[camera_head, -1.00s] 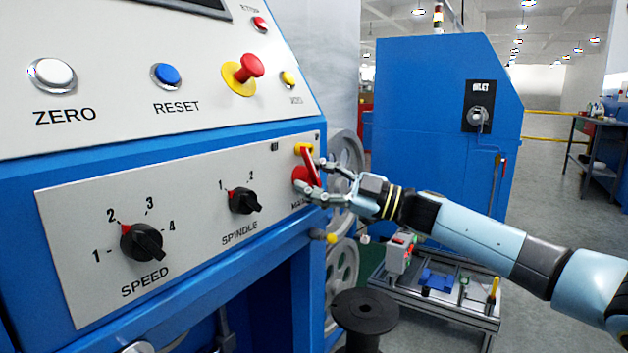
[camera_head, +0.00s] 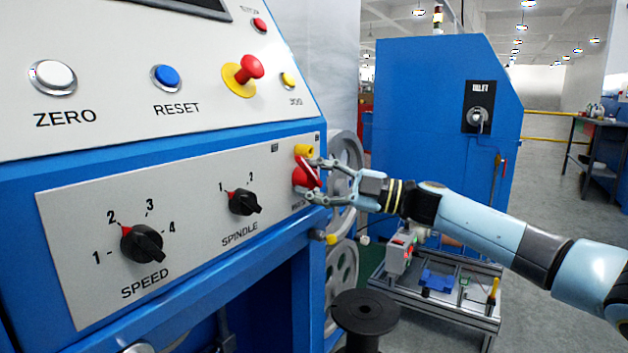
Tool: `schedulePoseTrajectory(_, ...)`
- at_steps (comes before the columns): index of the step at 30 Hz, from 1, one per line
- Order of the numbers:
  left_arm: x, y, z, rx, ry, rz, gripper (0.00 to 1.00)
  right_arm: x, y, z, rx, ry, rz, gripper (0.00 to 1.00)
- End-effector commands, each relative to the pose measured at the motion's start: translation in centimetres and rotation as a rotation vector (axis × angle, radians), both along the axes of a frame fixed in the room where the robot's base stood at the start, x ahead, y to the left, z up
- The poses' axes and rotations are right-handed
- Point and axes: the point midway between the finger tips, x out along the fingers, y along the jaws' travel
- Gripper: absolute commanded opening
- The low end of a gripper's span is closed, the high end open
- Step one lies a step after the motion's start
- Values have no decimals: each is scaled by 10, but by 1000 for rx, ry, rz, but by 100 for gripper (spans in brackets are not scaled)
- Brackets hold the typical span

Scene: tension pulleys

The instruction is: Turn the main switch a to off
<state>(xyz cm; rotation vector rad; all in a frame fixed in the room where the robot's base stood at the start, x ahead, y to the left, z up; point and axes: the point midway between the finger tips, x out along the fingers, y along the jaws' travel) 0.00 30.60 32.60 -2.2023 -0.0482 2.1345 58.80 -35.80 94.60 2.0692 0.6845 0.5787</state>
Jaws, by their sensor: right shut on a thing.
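The main switch (camera_head: 303,176) is a red rotary switch with a red handle and a yellow plate (camera_head: 303,150), at the right end of the lower panel. Its label is partly hidden behind my gripper. My right gripper (camera_head: 314,178) comes in from the right and is shut on the red handle. One finger lies above the handle and one below it. The handle is tilted, its upper end leaning to the left. My left gripper is out of view.
The SPINDLE knob (camera_head: 244,202) and SPEED knob (camera_head: 143,243) sit to the left on the same panel. A red emergency button (camera_head: 250,67) is above. A black spool (camera_head: 365,312) and a low cart (camera_head: 430,300) stand below my right arm.

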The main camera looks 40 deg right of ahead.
Motion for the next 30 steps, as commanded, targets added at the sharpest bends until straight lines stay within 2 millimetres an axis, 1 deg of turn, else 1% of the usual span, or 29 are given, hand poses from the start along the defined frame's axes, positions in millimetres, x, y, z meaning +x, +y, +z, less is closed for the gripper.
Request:
schedulePoseTrajectory(1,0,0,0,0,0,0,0,-1,1,-4,-4,4,4,41)
schedulePoseTrajectory(6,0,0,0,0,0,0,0,-1,1,-3,-3,3,3,62)
schedulePoseTrajectory(13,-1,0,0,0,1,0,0,-1,0,-2,-1,1,1,62)
schedulePoseTrajectory(17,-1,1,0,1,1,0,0,-6,-5,-3,-3,3,1,62)
schedulePoseTrajectory(20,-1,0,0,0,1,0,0,-18,-16,-6,-5,6,1,62)
schedulePoseTrajectory(27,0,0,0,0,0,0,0,-59,-51,-15,-6,9,2,62)
schedulePoseTrajectory(30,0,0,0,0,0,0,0,-73,-63,-17,-6,7,2,62)
